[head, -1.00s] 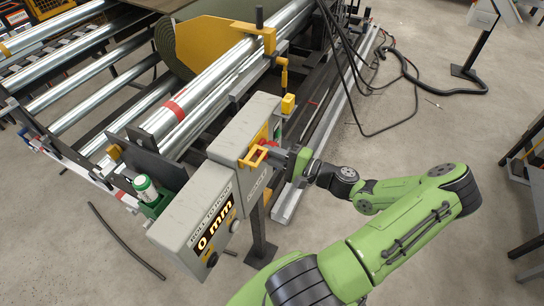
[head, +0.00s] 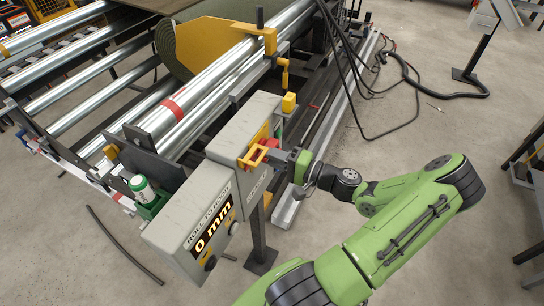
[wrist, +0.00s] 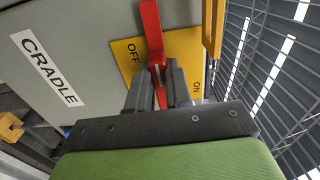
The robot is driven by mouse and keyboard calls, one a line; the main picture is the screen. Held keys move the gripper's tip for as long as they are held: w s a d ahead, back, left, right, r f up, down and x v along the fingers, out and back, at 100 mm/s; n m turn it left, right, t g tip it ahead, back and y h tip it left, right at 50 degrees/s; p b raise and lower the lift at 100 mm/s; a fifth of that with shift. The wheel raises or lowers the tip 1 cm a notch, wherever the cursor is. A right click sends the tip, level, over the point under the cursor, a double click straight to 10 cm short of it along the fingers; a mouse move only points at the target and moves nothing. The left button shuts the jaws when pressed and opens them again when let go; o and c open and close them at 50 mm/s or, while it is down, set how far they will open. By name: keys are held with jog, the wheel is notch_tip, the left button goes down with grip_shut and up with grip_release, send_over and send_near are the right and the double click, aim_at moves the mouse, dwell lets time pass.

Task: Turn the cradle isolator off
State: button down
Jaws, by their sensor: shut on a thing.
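The cradle isolator is a red handle (wrist: 152,32) on a yellow plate (wrist: 183,46) on a grey box marked CRADLE (wrist: 50,68). In the wrist view the plate reads OFF to the left of the handle and ON to its lower right. My gripper (wrist: 160,76) is shut on the red handle, its two dark fingers on either side of it. The fingers hide part of the handle. In the head view my gripper (head: 269,155) reaches the box front (head: 222,148) from the right, and the red handle (head: 270,143) shows only in part.
A lower box (head: 190,215) reads 0 mm. Steel rollers (head: 215,85) lie behind. Black cables (head: 350,70) hang beyond.

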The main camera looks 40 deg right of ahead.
jog(key=c, duration=1)
grip_release()
jog(key=shift+w, duration=0.1)
jog(key=shift+c, duration=0.2)
jog(key=v, duration=1.6)
jog(key=shift+a, duration=0.15)
